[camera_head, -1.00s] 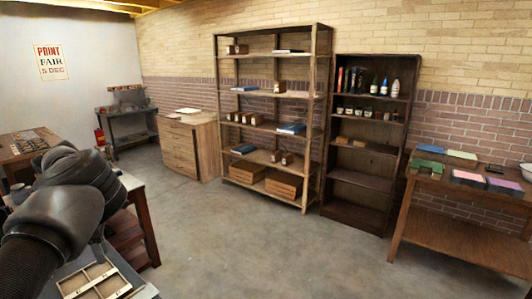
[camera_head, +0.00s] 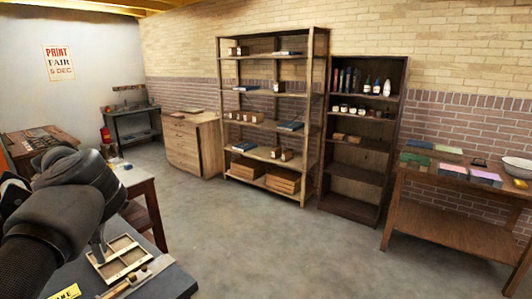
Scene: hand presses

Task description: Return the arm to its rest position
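My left arm comes in from the left edge, its dark wrist bent over the near table (camera_head: 172,285). My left gripper (camera_head: 99,250) shows only as a narrow grey part below the wrist, beside a wooden frame with compartments (camera_head: 128,262). I cannot tell whether its fingers are open or shut, or whether it touches the frame. Nothing held by it shows. My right gripper is not in view.
A wooden strip (camera_head: 140,278) and a yellow card (camera_head: 65,292) lie on the near table. A red-brown table (camera_head: 140,190) stands just behind. Shelves (camera_head: 312,160) line the back wall, and a side table (camera_head: 455,213) stands at right. The middle floor is clear.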

